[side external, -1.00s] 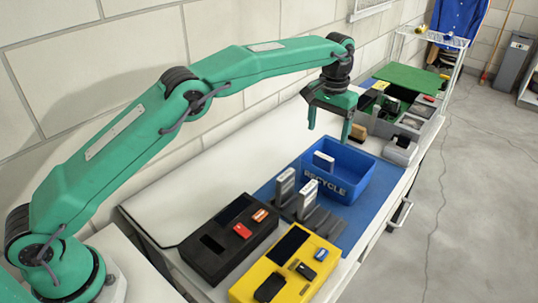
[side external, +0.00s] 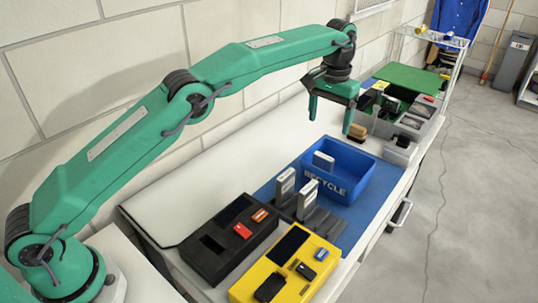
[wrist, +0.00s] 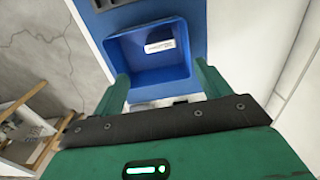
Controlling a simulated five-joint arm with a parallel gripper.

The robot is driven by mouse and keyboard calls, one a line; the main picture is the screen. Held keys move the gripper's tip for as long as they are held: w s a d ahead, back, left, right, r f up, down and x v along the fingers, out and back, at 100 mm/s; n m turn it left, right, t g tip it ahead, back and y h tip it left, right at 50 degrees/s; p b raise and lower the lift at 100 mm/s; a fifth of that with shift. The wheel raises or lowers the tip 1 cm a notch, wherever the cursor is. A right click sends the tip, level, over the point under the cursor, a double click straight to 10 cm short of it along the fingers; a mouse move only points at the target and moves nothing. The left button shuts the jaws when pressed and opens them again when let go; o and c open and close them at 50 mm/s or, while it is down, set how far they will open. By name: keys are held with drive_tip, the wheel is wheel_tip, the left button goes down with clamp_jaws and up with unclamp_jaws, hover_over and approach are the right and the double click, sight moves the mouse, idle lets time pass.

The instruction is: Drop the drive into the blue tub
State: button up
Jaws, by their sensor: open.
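The blue tub (side external: 352,186), marked RECYCLE, stands on a blue mat on the bench. A pale drive (side external: 323,160) is inside it, leaning near the left wall in the side view. In the wrist view the drive (wrist: 159,46) shows within the tub (wrist: 148,75). My gripper (side external: 331,120) is above the tub, open and empty, with its fingers apart and clear of it. In the wrist view my gripper's fingers (wrist: 162,88) spread to either side of the tub.
Two upright pale drives (side external: 285,187) (side external: 307,200) stand in a dark slotted rack left of the tub. A black tray (side external: 215,256) and a yellow tray (side external: 270,268) are nearer the camera. Grey bins (side external: 400,150) stand behind. White bench at left is clear.

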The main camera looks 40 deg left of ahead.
drive_tip(key=shift+r, duration=0.1)
drive_tip(key=s+a+r+t, duration=0.3)
drive_tip(key=s+a+r, duration=0.8)
drive_tip(key=s+r, duration=0.4)
drive_tip(key=s+a+f+t, duration=0.1)
drive_tip(key=s+a+f, duration=0.1)
drive_tip(key=s, duration=0.6)
drive_tip(key=s+a+f, duration=0.2)
drive_tip(key=s+f, duration=0.2)
drive_tip(key=s, duration=0.4)
drive_tip(key=s+a+f+t, duration=0.1)
drive_tip(key=s+a+f, duration=0.2)
drive_tip(key=s, duration=0.5)
drive_tip(key=shift+f+t, duration=0.3)
drive_tip(key=shift+f, duration=0.1)
